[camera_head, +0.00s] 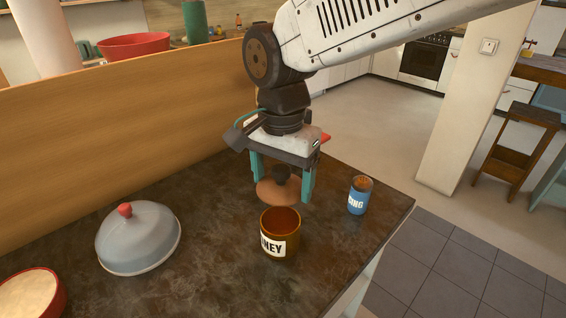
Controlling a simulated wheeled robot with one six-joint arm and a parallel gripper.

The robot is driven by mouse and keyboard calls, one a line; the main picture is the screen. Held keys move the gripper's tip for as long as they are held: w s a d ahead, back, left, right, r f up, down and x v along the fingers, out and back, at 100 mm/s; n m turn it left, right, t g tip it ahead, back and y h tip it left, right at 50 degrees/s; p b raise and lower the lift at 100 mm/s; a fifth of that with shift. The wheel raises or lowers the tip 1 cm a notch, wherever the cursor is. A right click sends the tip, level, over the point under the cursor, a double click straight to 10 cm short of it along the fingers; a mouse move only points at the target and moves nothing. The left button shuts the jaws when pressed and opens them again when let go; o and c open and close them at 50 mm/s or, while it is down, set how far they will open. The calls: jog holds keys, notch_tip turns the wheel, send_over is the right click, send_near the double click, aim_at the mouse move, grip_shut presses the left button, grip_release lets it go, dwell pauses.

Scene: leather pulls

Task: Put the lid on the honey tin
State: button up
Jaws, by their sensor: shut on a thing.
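The honey tin (280,235) is an amber-brown open tin with a white label, of which "MEY" or similar letters show. It stands upright on the dark counter. The lid (277,195) is a brown disc with a dark round knob. My gripper (281,184) has teal fingers and is shut on the lid by its knob. It holds the lid above and slightly behind the tin's mouth in the picture. A gap between lid and tin cannot be judged exactly. The tin's inside shows partly below the lid.
A blue tin (358,195) stands right of the honey tin. A grey dome cover (139,238) with a red knob sits at left. A red-rimmed bowl (30,294) is at the lower left corner. A wooden panel (120,132) borders the counter (210,272) behind. A red item lies behind my gripper.

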jog(key=shift+a+f, duration=0.1)
jog(key=shift+f, duration=3.2)
jog(key=shift+f, duration=0.6)
jog(key=o, duration=1)
jog(key=shift+r, duration=3.5)
